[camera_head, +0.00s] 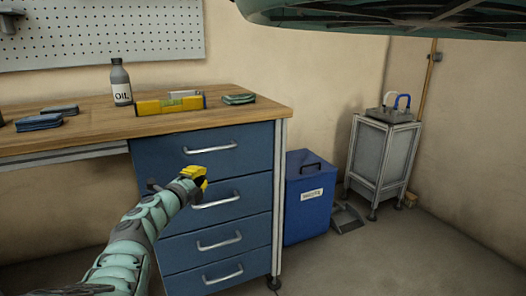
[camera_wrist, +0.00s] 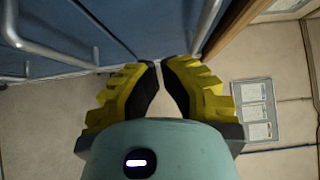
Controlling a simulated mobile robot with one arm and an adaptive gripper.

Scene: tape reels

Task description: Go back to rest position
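My gripper (camera_head: 197,174) has yellow fingers and is in front of the blue drawer unit (camera_head: 203,148), near its upper drawers, at the end of my arm. In the wrist view my gripper (camera_wrist: 160,64) has its two fingertips almost touching, with nothing seen between them. A blue ring-shaped item (camera_head: 403,100) and a white one (camera_head: 388,98) stand on a grey holder (camera_head: 390,115) on top of the grey cabinet (camera_head: 377,160) at the right; they look like tape reels.
The wooden worktop (camera_head: 215,113) holds an oil bottle (camera_head: 121,84), a yellow level (camera_head: 170,105), a green folded cloth (camera_head: 238,99) and dark blue stacks (camera_head: 39,122). A blue bin (camera_head: 309,205) and a dustpan (camera_head: 346,221) stand right of the drawers. The floor (camera_head: 420,255) at front right is clear.

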